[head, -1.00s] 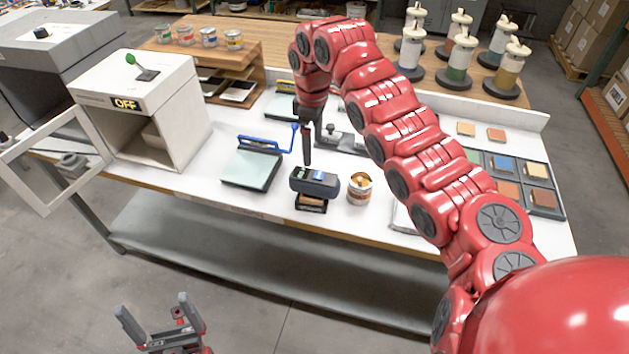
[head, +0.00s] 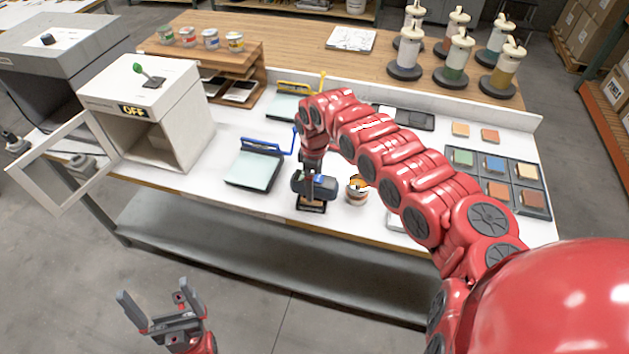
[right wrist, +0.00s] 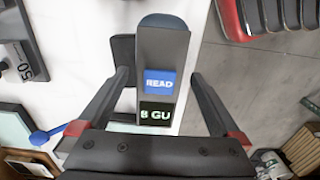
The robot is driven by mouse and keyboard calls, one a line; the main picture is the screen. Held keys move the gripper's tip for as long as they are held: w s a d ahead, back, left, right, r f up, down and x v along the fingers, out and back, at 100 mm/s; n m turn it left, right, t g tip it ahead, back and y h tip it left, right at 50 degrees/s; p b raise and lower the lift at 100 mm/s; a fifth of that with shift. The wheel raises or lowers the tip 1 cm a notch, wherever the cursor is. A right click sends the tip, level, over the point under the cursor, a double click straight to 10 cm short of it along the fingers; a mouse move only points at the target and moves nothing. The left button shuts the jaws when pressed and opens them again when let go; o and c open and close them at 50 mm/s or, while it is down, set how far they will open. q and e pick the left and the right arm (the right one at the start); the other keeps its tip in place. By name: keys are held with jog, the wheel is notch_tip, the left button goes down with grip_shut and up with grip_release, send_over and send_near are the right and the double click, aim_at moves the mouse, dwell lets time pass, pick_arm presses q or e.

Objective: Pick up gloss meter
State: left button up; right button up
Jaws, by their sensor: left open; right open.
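The gloss meter (head: 325,187) is a dark grey device on a small dark stand (head: 311,206) near the front edge of the white table. In the right wrist view the gloss meter (right wrist: 163,60) shows a blue READ button and a small display. My right gripper (head: 311,192) is down at the gloss meter; in the wrist view its fingers (right wrist: 160,85) are open, one on each side of the device. Whether they touch it I cannot tell. My left gripper (head: 152,312) is open and empty in front of the table, low at the left.
A small open can (head: 356,193) stands just right of the gloss meter. A pad with a blue handle (head: 252,168) lies to its left. A white OFF-labelled booth (head: 150,110) stands further left. A tray of colour samples (head: 497,178) is at the right.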

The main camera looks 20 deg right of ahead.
jog(key=shift+f, duration=0.15)
grip_shut()
dwell(0.4)
jog(key=shift+w, duration=0.1)
